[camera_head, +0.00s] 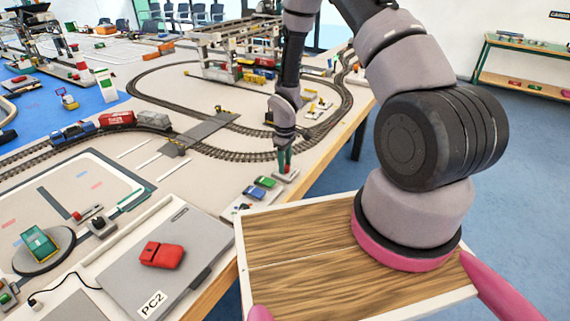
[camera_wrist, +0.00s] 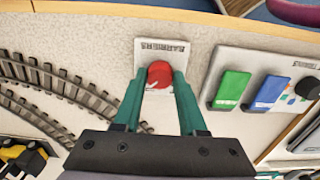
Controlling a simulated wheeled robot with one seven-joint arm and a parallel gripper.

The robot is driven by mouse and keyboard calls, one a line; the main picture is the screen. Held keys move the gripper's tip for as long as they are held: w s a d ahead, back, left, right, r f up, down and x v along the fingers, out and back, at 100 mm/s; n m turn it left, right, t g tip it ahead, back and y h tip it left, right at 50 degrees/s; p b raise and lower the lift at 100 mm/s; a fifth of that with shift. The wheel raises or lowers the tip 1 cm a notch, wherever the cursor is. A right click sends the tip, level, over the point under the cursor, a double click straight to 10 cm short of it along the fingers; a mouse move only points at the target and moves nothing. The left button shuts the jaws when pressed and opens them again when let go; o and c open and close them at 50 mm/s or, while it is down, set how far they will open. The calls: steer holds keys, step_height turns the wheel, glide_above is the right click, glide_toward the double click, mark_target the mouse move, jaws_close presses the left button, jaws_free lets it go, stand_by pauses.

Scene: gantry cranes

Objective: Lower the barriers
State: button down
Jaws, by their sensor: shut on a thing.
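A round red knob (camera_wrist: 160,73) sits on a small white plate (camera_wrist: 143,50) labelled BARRIERS in the wrist view. My gripper (camera_wrist: 160,85) has its two green fingers shut on the knob, one on each side. In the head view my gripper (camera_head: 285,160) reaches down to the plate near the table's edge, and the knob is mostly hidden there. A grey level crossing (camera_head: 208,129) spans the tracks to the left. Small posts stand at its ends; the position of their barriers is too small to tell.
A panel with a green switch (camera_wrist: 232,88), a blue switch (camera_wrist: 270,94) and a black knob (camera_wrist: 307,88) lies close beside the plate. Curved track (camera_wrist: 40,80) runs on the other side. A laptop (camera_head: 165,262) with a red object on it lies at the front.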

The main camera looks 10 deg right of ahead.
steer(key=shift+w, duration=0.1)
steer(key=shift+c, duration=2.3)
jaws_free()
step_height(320, 180, up, 11)
